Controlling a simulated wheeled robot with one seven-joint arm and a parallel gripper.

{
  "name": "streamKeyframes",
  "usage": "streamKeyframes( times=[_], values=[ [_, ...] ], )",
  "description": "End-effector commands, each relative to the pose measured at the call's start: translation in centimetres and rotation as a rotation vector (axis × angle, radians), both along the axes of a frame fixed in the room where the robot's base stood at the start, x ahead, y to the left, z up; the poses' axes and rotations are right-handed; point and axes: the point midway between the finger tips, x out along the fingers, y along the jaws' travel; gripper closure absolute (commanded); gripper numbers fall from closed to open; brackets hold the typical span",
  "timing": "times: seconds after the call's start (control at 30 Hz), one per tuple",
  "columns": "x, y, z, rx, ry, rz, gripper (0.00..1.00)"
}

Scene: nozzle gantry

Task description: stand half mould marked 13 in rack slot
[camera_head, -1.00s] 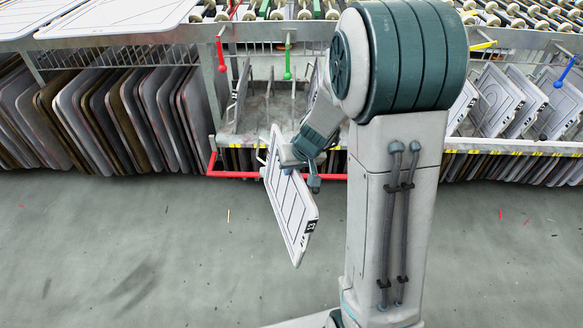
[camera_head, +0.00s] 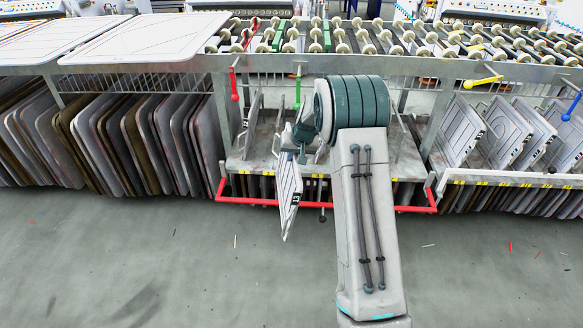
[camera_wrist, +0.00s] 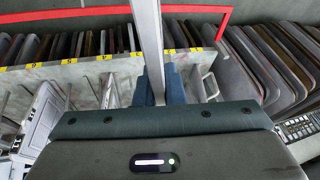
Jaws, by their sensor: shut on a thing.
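The half mould (camera_head: 287,200) is a thin pale plate with dark lines and a small dark mark near its right edge, too small to read now. It hangs upright, seen at a slant, in front of the rack. My gripper (camera_head: 297,148) is shut on its upper part. In the wrist view the mould (camera_wrist: 147,40) shows edge-on, a thin grey strip between the blue fingers of my gripper (camera_wrist: 150,88). The rack (camera_head: 262,152) has a grey shelf with upright dividers. Its middle part is hidden behind my arm.
A red bar (camera_head: 250,201) runs along the rack's front. Yellow numbered labels (camera_wrist: 103,58) line the shelf edge. Other moulds (camera_head: 500,130) lean in the bay at right. Many plates (camera_head: 110,135) stand at left. A roller table (camera_head: 350,40) lies above. The floor in front is open.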

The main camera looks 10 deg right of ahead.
Motion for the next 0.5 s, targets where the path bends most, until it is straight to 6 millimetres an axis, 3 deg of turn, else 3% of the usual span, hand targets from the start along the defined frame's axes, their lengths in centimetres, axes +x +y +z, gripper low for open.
streamKeyframes(
  times=[0.03,0.2,0.5],
  values=[
    [1.4,-0.5,0.2,-0.001,-0.008,-0.018,1.0],
    [4.6,-2.2,-0.6,-0.006,-0.009,-0.083,1.0],
    [7.6,-4.2,-1.4,-0.013,-0.014,-0.161,1.0]
  ],
)
